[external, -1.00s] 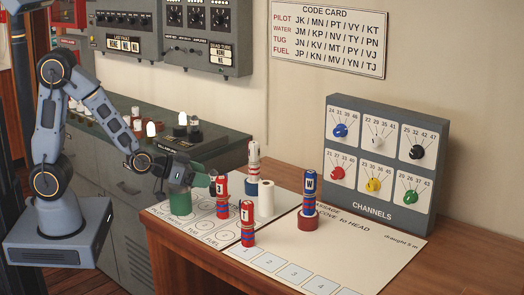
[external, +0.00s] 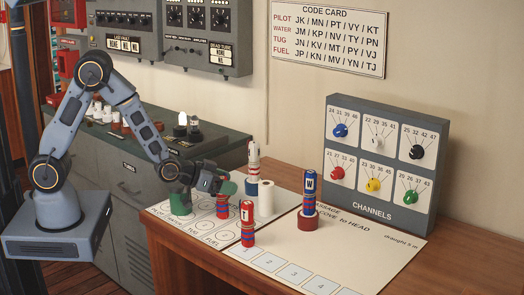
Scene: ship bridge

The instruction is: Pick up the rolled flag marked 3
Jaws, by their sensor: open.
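My gripper (external: 226,188) is open. It is at the top of a red-and-blue rolled flag (external: 223,210) on the white sheet, hiding its upper part and any mark there. I cannot tell whether the jaws are around it or in front of it. Another red-and-blue rolled flag (external: 247,224) stands upright in front, its mark too small to read surely. A blue-and-red rolled flag marked W (external: 310,190) stands in a red holder (external: 307,221) to the right. A white-and-red rolled flag (external: 253,158) stands in a blue holder (external: 252,187) behind. I cannot read a 3 on any flag.
A green holder (external: 180,204) stands left of my gripper, and a plain white cylinder (external: 266,196) to its right. The channels box (external: 378,160) with coloured knobs stands at the back right. The desk's front right, with numbered squares (external: 293,272), is clear.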

